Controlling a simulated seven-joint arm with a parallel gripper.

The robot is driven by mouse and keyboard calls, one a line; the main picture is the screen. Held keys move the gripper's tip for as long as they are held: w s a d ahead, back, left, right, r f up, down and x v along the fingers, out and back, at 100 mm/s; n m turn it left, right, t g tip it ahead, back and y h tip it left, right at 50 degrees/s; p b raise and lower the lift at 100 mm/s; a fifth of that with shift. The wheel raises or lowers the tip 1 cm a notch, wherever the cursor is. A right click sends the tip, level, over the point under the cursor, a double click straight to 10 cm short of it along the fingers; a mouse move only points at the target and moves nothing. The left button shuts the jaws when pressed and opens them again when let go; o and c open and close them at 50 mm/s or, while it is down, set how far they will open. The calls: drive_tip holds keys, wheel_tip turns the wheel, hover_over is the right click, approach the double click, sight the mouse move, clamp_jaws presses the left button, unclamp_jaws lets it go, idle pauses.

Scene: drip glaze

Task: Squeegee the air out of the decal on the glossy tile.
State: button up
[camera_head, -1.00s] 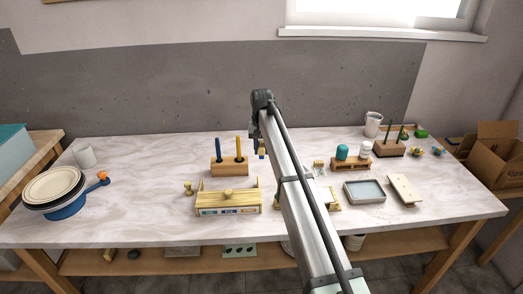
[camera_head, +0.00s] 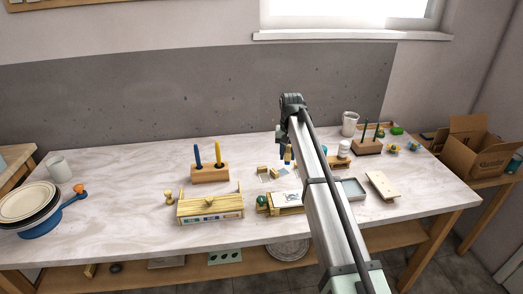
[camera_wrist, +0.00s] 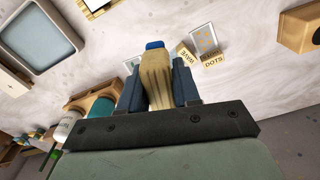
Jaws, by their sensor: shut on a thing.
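My gripper (camera_wrist: 157,88) is shut on a pale wooden-handled tool (camera_wrist: 155,68) with a blue end, likely the squeegee. In the head view my gripper (camera_head: 287,158) hangs above the table, behind the tile and apart from it. The white tile (camera_head: 284,198) with a dark printed decal lies on a low wooden stand (camera_head: 292,210). Air under the decal is too small to make out.
Small labelled wooden blocks (camera_wrist: 211,58) and a dotted card (camera_wrist: 204,38) lie near the gripper. A grey tray (camera_head: 352,190) and a pale board (camera_head: 381,186) are right. A pen block (camera_head: 210,173) and a slatted wooden box (camera_head: 210,208) stand left.

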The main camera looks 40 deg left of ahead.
sight(285, 198)
drive_tip(key=s+d+n, duration=0.2)
drive_tip(key=s+d, duration=0.4)
drive_tip(key=d, duration=0.4)
drive_tip(key=shift+s+f, duration=0.35)
drive_tip(key=shift+d+f, duration=0.1)
drive_tip(key=shift+f, duration=0.05)
drive_tip(key=shift+f, duration=2.1)
drive_tip(key=shift+s+a+f, duration=0.2)
drive_tip(key=shift+s+a, duration=0.05)
drive_tip(key=shift+s+a+f, duration=0.15)
drive_tip(key=shift+s+a, duration=0.75)
drive_tip(key=shift+s+a+f, duration=0.1)
drive_tip(key=shift+s+a, duration=0.75)
drive_tip(key=shift+a, duration=0.05)
drive_tip(key=shift+f, duration=0.85)
